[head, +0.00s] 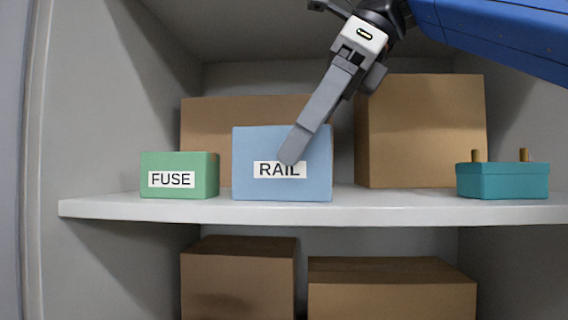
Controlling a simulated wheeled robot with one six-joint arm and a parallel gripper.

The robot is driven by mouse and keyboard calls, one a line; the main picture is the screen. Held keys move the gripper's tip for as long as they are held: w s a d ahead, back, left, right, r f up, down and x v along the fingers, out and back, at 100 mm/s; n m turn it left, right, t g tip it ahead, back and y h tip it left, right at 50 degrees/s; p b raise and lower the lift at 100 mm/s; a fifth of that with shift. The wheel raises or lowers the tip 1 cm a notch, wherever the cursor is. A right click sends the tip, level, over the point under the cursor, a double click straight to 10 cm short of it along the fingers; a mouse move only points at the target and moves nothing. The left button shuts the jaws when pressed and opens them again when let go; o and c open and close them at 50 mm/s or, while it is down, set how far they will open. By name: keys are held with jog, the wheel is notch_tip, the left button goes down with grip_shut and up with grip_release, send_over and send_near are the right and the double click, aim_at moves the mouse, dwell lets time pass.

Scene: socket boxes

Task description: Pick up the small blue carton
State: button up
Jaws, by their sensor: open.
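The light blue carton (250,145) stands upright on the white shelf, with a white label reading RAIL on its front. My gripper (292,152) reaches down from the upper right, and its grey finger overlaps the carton's front and part of the label in the head view. The jaws are open with nothing held. I see one finger clearly; the other is hidden or lined up with it. I cannot tell whether the finger touches the carton or is in front of it.
A green FUSE box (180,163) stands just left of the carton with a narrow gap. A teal box (502,182) with two brass posts is at the right. Brown boxes (420,130) stand behind. The shelf's front edge (400,209) is bare, and the shelf between carton and teal box is clear.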

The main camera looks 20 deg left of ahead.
aim_at(268, 134)
jog(key=shift+s+a, duration=0.25)
jog(key=shift+a, duration=0.45)
jog(key=shift+s+a, duration=0.2)
jog(key=shift+a, duration=0.45)
jog(key=shift+x, duration=1.45)
jog(key=shift+d, duration=0.1)
jog(key=c, duration=1.7)
jog(key=shift+o, duration=0.2)
jog(key=shift+r, duration=1.6)
jog(key=shift+s+r, duration=0.1)
jog(key=shift+r, duration=0.05)
jog(key=s+d, duration=0.2)
jog(key=s, duration=0.6)
jog(key=s+d, duration=0.3)
jog(key=s, duration=0.5)
jog(key=shift+s+d, duration=0.2)
jog(key=shift+s, duration=0.2)
